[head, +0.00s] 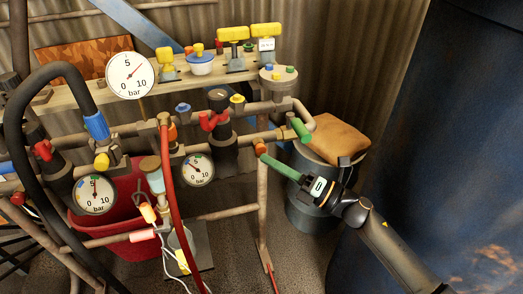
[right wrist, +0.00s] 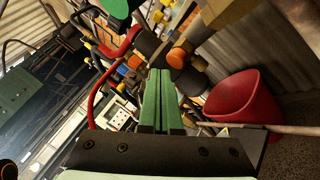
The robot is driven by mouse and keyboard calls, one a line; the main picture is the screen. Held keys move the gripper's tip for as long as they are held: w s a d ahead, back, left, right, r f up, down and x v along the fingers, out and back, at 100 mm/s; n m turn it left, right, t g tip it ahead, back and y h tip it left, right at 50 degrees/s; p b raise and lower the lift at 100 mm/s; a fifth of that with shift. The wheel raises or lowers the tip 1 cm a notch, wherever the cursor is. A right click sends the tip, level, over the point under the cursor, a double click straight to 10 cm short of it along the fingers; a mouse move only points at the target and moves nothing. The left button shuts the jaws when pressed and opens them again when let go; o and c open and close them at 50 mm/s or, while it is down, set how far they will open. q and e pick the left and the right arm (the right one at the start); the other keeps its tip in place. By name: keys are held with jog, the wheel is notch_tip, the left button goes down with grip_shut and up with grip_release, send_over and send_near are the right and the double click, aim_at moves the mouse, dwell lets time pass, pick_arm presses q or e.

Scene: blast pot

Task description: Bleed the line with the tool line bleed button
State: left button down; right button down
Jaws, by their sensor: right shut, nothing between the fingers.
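My right gripper (head: 266,158) reaches in from the lower right, its green fingers shut and empty. Its tips are close to an orange round button (head: 260,147) on the pipework; I cannot tell if they touch. In the right wrist view the closed green fingers (right wrist: 157,78) point at the pipework, with an orange round part (right wrist: 178,57) just beyond the tips. No readable label marks which part is the tool line bleed button. A small gauge (head: 197,169) reading in bar sits left of the fingers. My left gripper is not in view.
A green handle (head: 300,129) is just above my right gripper. A red hose (head: 169,200) hangs in front of the pipes. A red bucket (head: 120,215) stands behind the frame. A drum with a brown bag (head: 337,138) stands behind my right wrist. A large dark blue vessel (head: 450,130) fills the right.

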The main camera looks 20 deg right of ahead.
jog(key=shift+w, duration=0.15)
dwell(0.4)
jog(key=shift+w, duration=0.3)
jog(key=shift+w+b, duration=0.4)
jog(key=shift+w, duration=0.1)
dwell(2.0)
dwell(2.1)
jog(key=shift+s, duration=0.9)
jog(key=s+p, duration=0.1)
jog(key=s, duration=0.4)
jog(key=shift+d, duration=0.1)
